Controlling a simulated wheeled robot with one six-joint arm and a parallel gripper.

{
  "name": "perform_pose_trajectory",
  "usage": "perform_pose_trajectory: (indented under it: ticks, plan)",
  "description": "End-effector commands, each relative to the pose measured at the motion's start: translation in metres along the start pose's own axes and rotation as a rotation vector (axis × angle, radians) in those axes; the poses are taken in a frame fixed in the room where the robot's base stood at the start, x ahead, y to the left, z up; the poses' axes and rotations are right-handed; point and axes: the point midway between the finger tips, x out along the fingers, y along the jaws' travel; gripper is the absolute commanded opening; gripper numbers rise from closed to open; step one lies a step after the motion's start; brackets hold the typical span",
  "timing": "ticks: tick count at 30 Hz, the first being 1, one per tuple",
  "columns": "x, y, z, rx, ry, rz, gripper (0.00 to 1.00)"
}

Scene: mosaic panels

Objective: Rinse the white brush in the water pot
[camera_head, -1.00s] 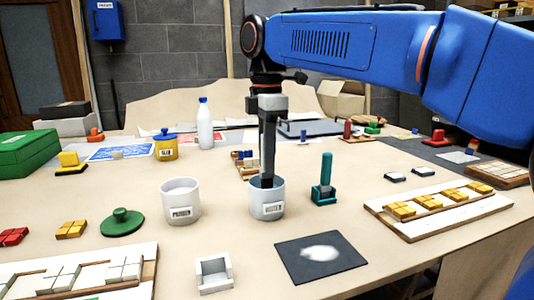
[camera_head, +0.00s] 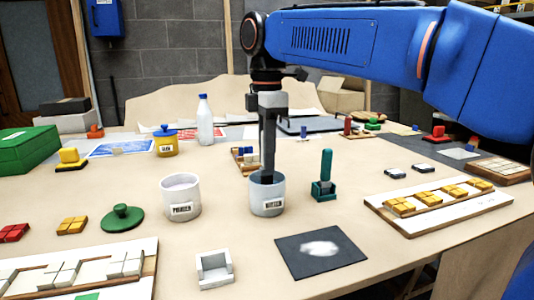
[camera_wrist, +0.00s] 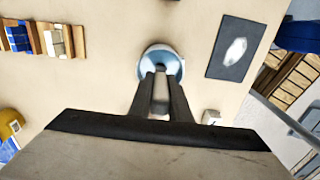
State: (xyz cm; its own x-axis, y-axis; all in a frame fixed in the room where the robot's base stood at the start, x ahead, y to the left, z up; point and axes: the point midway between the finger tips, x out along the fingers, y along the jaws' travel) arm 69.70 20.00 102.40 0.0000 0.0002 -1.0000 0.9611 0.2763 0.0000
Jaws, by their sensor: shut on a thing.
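The water pot (camera_head: 266,207) is a pale round pot with a label, standing upright in mid-table. It also shows from above in the wrist view (camera_wrist: 178,60), with bluish content. My gripper (camera_head: 267,178) points straight down, its fingertips at or just inside the pot's mouth. In the wrist view my gripper (camera_wrist: 161,80) is shut on the white brush (camera_wrist: 160,95), a pale handle between the dark fingers. The brush's lower end is hidden in the pot, so I cannot see its bristles. In the head view the fingers and pot wall hide the brush.
A similar labelled pot (camera_head: 181,208) stands to the left. A teal brush stand (camera_head: 323,190) is close on the right. An empty white holder (camera_head: 214,270) and a dark mat (camera_head: 300,262) with a white patch lie in front. A green lid (camera_head: 122,218) lies at left.

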Motion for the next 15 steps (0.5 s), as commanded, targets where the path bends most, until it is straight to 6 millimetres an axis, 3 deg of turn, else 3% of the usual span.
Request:
perform_pose_trajectory:
  ticks: [15]
  plan:
    - [0.0051,-0.0002,0.0,0.0,0.0,-0.001,0.0]
